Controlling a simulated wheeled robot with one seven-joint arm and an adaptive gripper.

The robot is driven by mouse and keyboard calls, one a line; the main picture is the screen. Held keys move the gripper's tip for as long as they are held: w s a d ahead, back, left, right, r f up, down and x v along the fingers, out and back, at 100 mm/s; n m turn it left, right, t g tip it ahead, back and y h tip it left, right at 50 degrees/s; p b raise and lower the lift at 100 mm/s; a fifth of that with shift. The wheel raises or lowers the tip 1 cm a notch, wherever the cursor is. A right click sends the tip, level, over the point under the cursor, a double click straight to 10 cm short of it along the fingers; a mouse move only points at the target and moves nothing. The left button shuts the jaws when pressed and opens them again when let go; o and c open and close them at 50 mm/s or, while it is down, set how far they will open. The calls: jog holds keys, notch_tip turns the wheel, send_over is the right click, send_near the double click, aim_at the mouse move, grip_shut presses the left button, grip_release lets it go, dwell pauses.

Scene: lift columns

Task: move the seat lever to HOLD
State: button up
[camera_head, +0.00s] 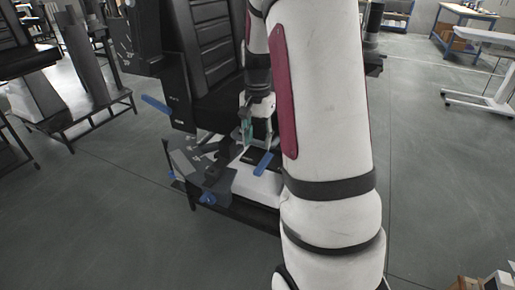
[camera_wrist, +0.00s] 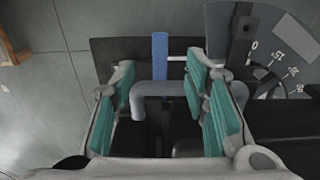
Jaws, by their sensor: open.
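My gripper (camera_head: 257,137) is open in front of the black chair's side unit, and it also shows in the wrist view (camera_wrist: 160,82). Its teal-padded fingers are apart, with nothing clamped between them. A blue lever (camera_wrist: 160,55) stands upright in the picture, centred just beyond the fingertips in the wrist view. A blue lever also shows just below the gripper in the head view (camera_head: 263,164). A grey bent bar (camera_wrist: 178,89) crosses between the fingers in the wrist view. I cannot read a HOLD mark or tell the lever's setting.
A scale plate (camera_wrist: 275,50) with numbers and a dark pointer (camera_wrist: 242,35) is right of the fingers. More blue handles show on the chair's side (camera_head: 157,104) and low in front (camera_head: 207,198). My arm hides the right part of the chair.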

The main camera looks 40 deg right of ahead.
aim_at(265, 162)
jog(key=shift+r, duration=0.2)
jog(key=c, duration=0.4)
jog(key=shift+s+f+m+p, duration=0.1)
jog(key=shift+s+m+p, duration=0.25)
jog(key=shift+m, duration=0.15)
jog(key=c, duration=0.5)
jog(key=s+m+p, duration=0.1)
jog(key=m, duration=0.1)
jog(key=s+m+t+y+p, duration=0.1)
jog(key=m, duration=0.1)
jog(key=s+m+t+y+p, duration=0.1)
jog(key=s+m, duration=0.1)
jog(key=shift+d+f+m+p, duration=0.2)
jog(key=shift+f+m+p, duration=0.1)
jog(key=shift+f+p, duration=0.1)
grip_shut()
jog(key=s+d+f+m+t+p, duration=0.2)
jog(key=s+d+m+p, duration=0.2)
jog(key=s+m, duration=0.45)
jog(key=w+a+f+m+b, duration=0.2)
jog(key=w+f+b, duration=0.1)
jog(key=w+f, duration=0.5)
jog(key=shift+w+a+f+h, duration=0.2)
jog(key=shift+w+f+h, duration=0.15)
jog(key=shift+f, duration=0.45)
